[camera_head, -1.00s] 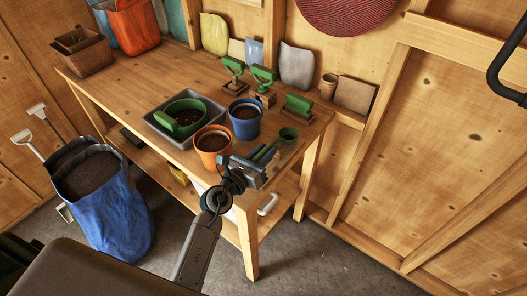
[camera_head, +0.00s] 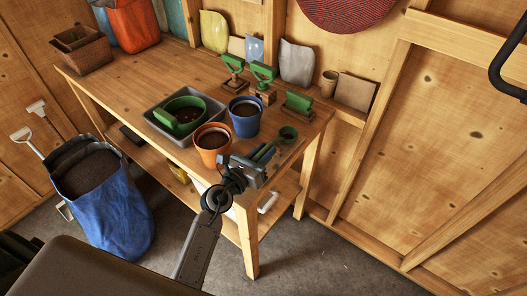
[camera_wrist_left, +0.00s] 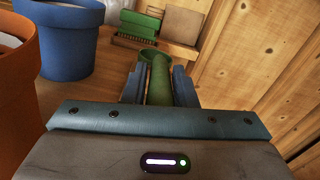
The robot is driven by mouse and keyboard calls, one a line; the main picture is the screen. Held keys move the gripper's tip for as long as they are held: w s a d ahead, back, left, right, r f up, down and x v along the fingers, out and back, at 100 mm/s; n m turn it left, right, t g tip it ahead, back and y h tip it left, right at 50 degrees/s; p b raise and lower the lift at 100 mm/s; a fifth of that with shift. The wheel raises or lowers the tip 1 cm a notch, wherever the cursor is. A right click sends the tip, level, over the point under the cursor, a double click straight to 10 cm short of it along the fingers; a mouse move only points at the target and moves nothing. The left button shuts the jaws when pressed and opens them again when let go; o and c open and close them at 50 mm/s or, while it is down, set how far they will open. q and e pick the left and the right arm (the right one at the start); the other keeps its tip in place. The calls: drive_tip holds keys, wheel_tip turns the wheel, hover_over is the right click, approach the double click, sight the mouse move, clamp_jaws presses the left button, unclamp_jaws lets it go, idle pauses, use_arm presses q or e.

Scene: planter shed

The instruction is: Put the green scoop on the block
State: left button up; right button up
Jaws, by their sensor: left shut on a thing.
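The green scoop (camera_head: 288,133) is at the right front of the bench, with its round bowl pointing away from my left gripper (camera_head: 264,158). My left gripper is shut on the scoop's handle. In the left wrist view the handle of the scoop (camera_wrist_left: 159,80) runs between the two fingers (camera_wrist_left: 158,88), with the bowl beyond them. I cannot tell whether the scoop touches the bench. A small wooden block (camera_head: 266,97) stands farther back, by a green-handled tool. My right gripper does not show.
Close to the left of my gripper stand an orange pot (camera_head: 212,151) and a blue pot (camera_head: 245,124). A grey tray (camera_head: 155,125) holds a green pot. A green brush (camera_head: 298,103) lies beyond the scoop. A square tan board (camera_head: 355,94) leans at the wall.

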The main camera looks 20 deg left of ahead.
use_arm(q)
drive_tip(key=shift+f, duration=0.3)
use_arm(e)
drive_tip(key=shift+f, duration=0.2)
use_arm(q)
drive_tip(key=o, duration=1.1)
drive_tip(key=shift+c, duration=0.2)
drive_tip(key=shift+s+a+f+b, duration=0.1)
drive_tip(key=shift+s+a+b, duration=0.05)
drive_tip(key=shift+s+b, duration=0.2)
drive_tip(key=b+v, duration=0.1)
drive_tip(key=v, duration=0.8)
drive_tip(key=shift+b, duration=0.3)
drive_tip(key=shift+s+a, duration=0.15)
drive_tip(key=shift+s, duration=0.35)
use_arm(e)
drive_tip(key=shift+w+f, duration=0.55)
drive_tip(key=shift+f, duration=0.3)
use_arm(q)
drive_tip(key=shift+r, duration=0.2)
